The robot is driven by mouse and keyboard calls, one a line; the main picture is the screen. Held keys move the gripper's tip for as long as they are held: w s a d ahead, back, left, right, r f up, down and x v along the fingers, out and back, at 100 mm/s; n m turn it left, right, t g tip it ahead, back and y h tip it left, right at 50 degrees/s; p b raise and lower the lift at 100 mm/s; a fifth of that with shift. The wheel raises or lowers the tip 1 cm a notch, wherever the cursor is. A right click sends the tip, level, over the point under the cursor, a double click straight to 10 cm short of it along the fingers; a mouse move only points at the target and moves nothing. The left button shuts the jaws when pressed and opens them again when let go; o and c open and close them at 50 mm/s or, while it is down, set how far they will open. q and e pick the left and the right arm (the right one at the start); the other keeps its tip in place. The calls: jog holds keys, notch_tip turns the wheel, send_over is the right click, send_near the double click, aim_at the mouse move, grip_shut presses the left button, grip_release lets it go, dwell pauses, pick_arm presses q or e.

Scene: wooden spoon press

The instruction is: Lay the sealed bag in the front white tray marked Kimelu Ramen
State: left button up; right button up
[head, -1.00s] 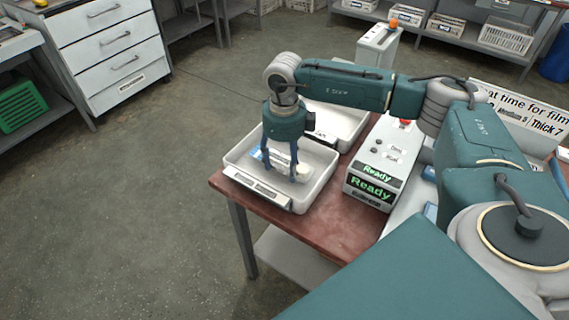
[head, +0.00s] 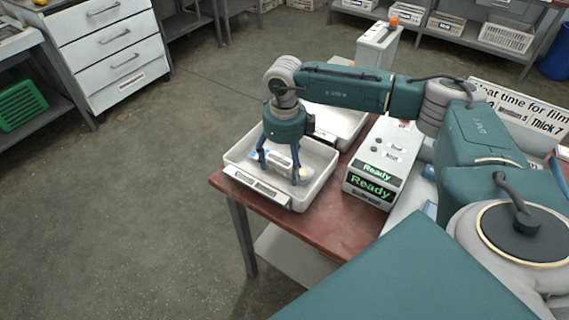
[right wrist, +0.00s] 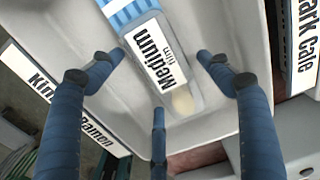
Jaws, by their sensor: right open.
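The sealed bag (head: 284,161) lies in the front white tray (head: 322,172) at the table's near left corner. In the right wrist view the bag (right wrist: 165,62) is clear with a blue-and-white striped end, a "Medium film" label and a pale rounded thing inside. The tray's front label (right wrist: 55,105) reads as Kimelu Ramen, partly hidden by a finger. My right gripper (head: 280,174) points down over the bag inside the tray. Its fingers are spread open around the bag, with gaps to it in the right wrist view. My left gripper is not in view.
A second white tray (head: 343,121) stands behind the front one; a label beside it ends in "ark Cafe" in the right wrist view. A white machine (head: 376,160) with green "Ready" displays stands to the right. The red-brown tabletop (head: 305,225) is bare in front.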

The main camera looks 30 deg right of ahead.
aim_at(284, 166)
notch_tip(284, 166, up, 12)
jog(key=b, duration=0.2)
dwell(0.6)
